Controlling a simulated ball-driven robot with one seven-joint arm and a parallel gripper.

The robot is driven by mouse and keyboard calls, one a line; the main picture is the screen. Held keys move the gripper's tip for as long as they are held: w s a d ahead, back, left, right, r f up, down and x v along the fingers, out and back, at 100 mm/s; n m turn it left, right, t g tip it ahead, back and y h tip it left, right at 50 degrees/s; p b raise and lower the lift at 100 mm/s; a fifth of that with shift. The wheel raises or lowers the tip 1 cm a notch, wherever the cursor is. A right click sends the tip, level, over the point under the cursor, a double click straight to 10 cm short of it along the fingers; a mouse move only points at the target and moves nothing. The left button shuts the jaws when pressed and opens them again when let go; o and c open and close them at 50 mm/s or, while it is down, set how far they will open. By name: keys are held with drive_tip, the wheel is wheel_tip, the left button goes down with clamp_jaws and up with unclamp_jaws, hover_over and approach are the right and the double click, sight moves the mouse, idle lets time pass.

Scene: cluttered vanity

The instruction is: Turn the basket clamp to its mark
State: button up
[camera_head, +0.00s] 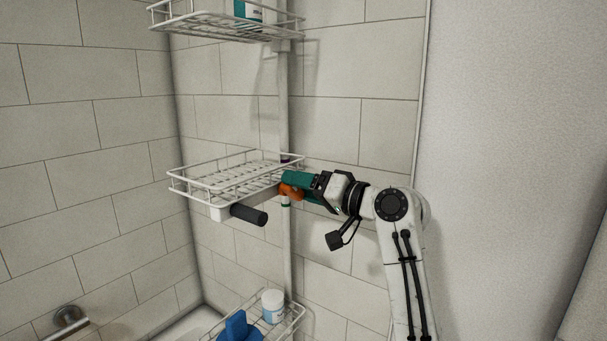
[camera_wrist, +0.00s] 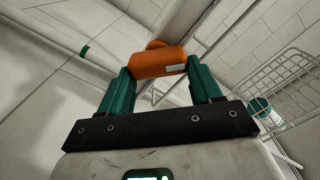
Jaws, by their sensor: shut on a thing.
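The orange basket clamp (camera_head: 291,191) sits at the white pole, at the right end of the middle wire basket (camera_head: 232,182). In the wrist view the clamp (camera_wrist: 158,62) lies between the green fingers of my gripper (camera_wrist: 157,84). My gripper (camera_head: 293,184) reaches in from the right and is shut on the clamp. A green band (camera_head: 286,203) shows on the pole just below the clamp, and a green band on a pale bar shows in the wrist view (camera_wrist: 84,51). A small white mark (camera_wrist: 175,69) is on the clamp's face.
A black handle (camera_head: 249,215) sticks out under the middle basket. An upper basket (camera_head: 228,24) holds a bottle (camera_head: 248,10). A lower basket (camera_head: 290,322) holds a white jar (camera_head: 273,306) and a blue object (camera_head: 236,328). Tiled walls stand close behind the pole.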

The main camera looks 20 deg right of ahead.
drive_tip(key=shift+w+f+m+p, duration=0.15)
drive_tip(key=shift+m+p, duration=1.1)
drive_tip(key=shift+m, duration=1)
drive_tip(key=shift+f+m+p, duration=0.15)
drive_tip(key=shift+m+p, duration=1.05)
drive_tip(key=shift+m, duration=1.05)
drive_tip(key=o, duration=1.1)
drive_tip(key=shift+c, duration=0.2)
drive_tip(key=shift+f, duration=0.1)
drive_tip(key=shift+d, duration=0.1)
